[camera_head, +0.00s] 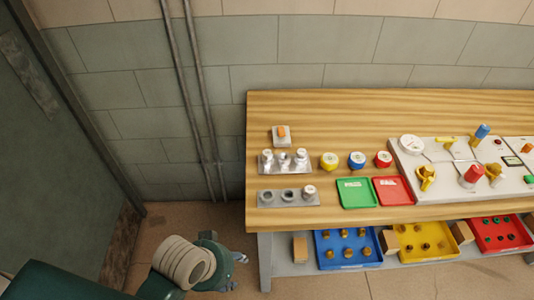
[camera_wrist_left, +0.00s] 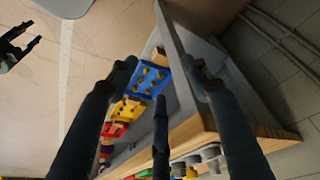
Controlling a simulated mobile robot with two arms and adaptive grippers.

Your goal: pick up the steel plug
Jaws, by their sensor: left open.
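Steel plugs stand on the wooden bench in the head view. Several steel plugs (camera_head: 283,157) are in the back grey block (camera_head: 265,170). One more steel plug (camera_head: 309,191) is at the right end of the front grey block (camera_head: 268,199), beside two dark round openings. I cannot tell which plug is meant. My left gripper (camera_head: 238,258) is low, left of the bench's front leg, apart from the plugs. In the left wrist view its fingers (camera_wrist_left: 160,75) are spread and empty, with grey steel parts (camera_wrist_left: 210,153) near the bottom. A dark gripper, seemingly my right one (camera_wrist_left: 17,47), shows at upper left.
The wooden bench (camera_head: 350,102) holds yellow, blue and red round pieces, a green tray (camera_head: 356,193), a red tray (camera_head: 393,190) and a white valve panel (camera_head: 410,160). The lower shelf carries blue (camera_head: 326,262), yellow and red bins. Pipes run up the wall.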

